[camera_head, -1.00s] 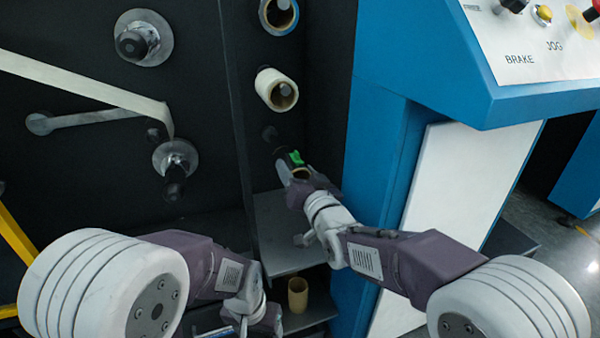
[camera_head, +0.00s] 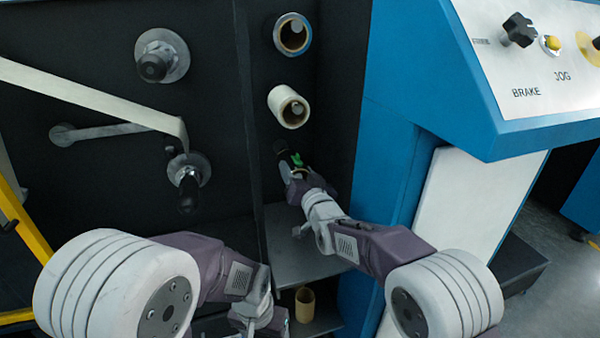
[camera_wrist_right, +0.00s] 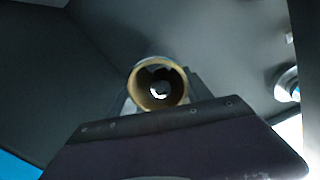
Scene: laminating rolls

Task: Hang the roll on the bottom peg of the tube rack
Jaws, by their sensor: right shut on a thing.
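The tube rack is a dark upright panel with pegs in a column. Its bottom peg (camera_head: 280,146) is a short dark stub just above and behind my right gripper (camera_head: 293,166). That gripper is shut on a tan-cored roll (camera_head: 299,173), mostly hidden by the fingers in the head view. In the right wrist view the roll's open end (camera_wrist_right: 134,88) faces the camera. A dark round shape with a bright spot shows through its bore; I cannot tell whether the peg is inside. My left gripper (camera_head: 262,318) is low at the bottom, its fingers unclear.
A cream roll (camera_head: 280,99) and a blue-edged roll (camera_head: 281,24) hang on the pegs above. A tan tube (camera_head: 304,304) stands upright on a lower shelf. A grey shelf (camera_head: 300,262) lies below the right gripper. A blue cabinet (camera_head: 385,150) stands close on the right.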

